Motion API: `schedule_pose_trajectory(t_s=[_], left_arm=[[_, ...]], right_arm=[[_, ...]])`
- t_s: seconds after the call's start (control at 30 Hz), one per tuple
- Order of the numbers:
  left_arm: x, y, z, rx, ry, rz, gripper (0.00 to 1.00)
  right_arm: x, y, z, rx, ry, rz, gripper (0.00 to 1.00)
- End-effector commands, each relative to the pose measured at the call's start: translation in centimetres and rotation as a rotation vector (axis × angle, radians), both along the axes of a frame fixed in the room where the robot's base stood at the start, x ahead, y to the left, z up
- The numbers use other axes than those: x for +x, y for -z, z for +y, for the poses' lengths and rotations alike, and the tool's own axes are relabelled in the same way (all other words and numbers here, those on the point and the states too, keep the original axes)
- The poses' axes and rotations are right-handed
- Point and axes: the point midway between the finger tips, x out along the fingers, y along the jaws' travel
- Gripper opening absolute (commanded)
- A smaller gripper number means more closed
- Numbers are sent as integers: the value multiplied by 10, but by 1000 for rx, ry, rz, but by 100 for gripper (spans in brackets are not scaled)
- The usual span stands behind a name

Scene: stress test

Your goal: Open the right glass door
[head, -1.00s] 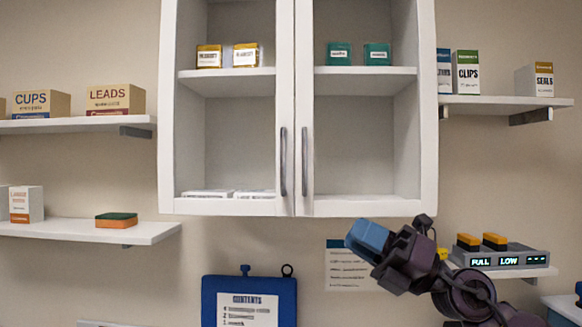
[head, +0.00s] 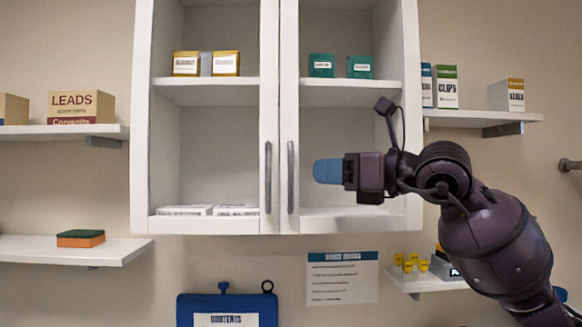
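The white wall cabinet has two glass doors, and both look shut. The right glass door (head: 289,105) has a grey vertical handle (head: 291,177) on its left edge. The left glass door (head: 269,100) has a matching handle (head: 268,177) beside it. My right gripper (head: 318,171) is in front of the right door's lower part, just right of its handle and pointing left at it. A small gap shows between its blue fingertip and the handle. The fingers overlap in this side view, so their opening is hidden. My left gripper is out of view.
Wall shelves with boxes flank the cabinet, including a LEADS box (head: 81,106) at left and a CLIPS box (head: 446,87) at right. A blue clipboard (head: 183,309) and a posted notice (head: 341,280) are below. Small yellow items (head: 411,266) sit on the lower right shelf.

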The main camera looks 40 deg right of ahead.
Motion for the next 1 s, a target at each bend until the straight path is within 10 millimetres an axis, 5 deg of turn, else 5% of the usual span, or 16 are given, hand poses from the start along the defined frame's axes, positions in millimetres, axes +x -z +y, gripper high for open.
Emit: schedule_pose_trajectory(t_s=[0.5, 1.0], left_arm=[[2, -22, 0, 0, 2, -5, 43], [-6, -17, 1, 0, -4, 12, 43]], right_arm=[[58, -2, 27, 2, -2, 0, 20], [67, 0, 31, 1, -2, 0, 16]])
